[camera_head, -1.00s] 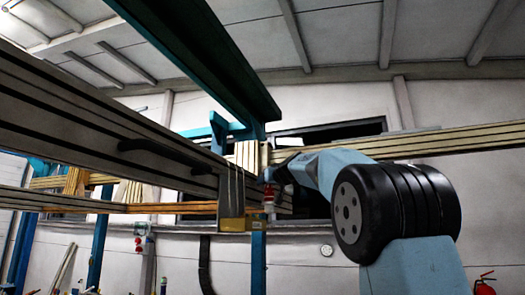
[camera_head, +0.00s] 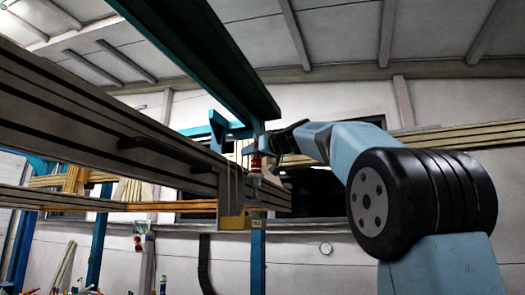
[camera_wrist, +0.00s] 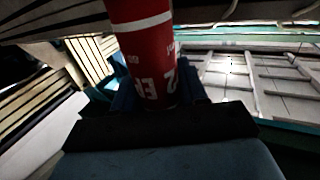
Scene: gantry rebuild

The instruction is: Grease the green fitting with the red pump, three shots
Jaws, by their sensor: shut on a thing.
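The red pump (camera_head: 255,163) is a red cylinder with a white band, small in the head view, beside the end of the long grey beam. In the wrist view the pump (camera_wrist: 147,55) fills the upper middle, with white lettering on its side. My gripper (camera_head: 266,147) is shut on it. The pump hangs roughly upright below the gripper in the head view. Its far end is out of the wrist view. I cannot make out the green fitting in either view.
The long grey beam (camera_head: 110,130) runs from the left to near the pump. A teal girder (camera_head: 205,60) passes overhead. A yellowish block (camera_head: 233,222) sits under the beam's end. Wooden-coloured rails (camera_head: 450,140) cross behind my arm.

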